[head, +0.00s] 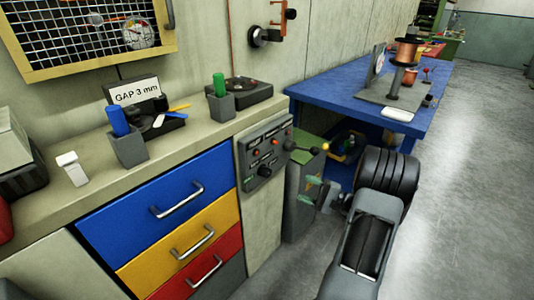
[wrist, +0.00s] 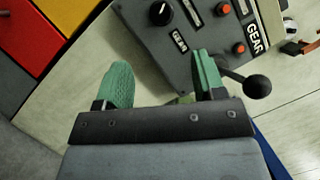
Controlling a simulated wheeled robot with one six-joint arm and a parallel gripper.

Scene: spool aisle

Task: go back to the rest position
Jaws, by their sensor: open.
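My gripper (head: 308,192) is open, with green pads, low in front of the cabinet at the right end of the counter. In the wrist view the two fingers of my gripper (wrist: 160,72) stand apart with nothing between them. The grey control panel (head: 254,172) is close ahead; it also shows in the wrist view (wrist: 188,62). A lever with a black ball knob (wrist: 258,86) sits just right of the right finger. I cannot tell whether the finger touches the lever.
Blue, yellow and red drawers (head: 160,190) lie left of the panel, all shut. The counter (head: 75,195) above holds cups and a "GAP 3 mm" sign (head: 134,92). A blue table (head: 340,90) with a spool stand is at the right. The floor (head: 460,200) at right is clear.

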